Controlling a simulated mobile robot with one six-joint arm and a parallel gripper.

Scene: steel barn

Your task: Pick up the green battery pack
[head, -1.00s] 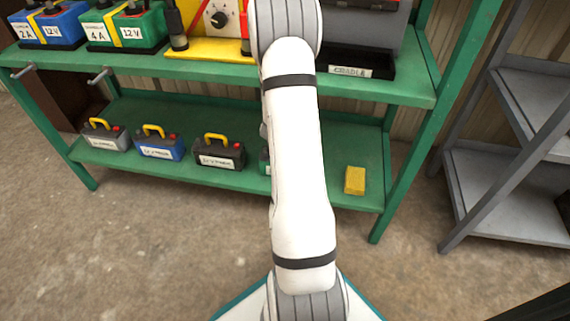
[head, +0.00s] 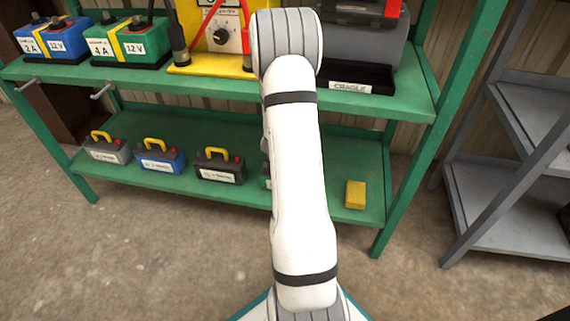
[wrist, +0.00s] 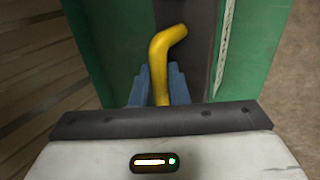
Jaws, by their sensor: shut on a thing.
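The fingers are shut on this handle. My gripper is hidden by the arm in the head view. I cannot tell whether the pack is clear of the shelf.
Grey (head: 108,149), blue (head: 162,158) and black (head: 219,166) packs stand left on the lower shelf (head: 330,212). A yellow block (head: 355,194) sits right. The upper shelf (head: 200,82) overhangs, holding chargers and a cradle (head: 348,87). A grey rack (head: 515,235) stands right.

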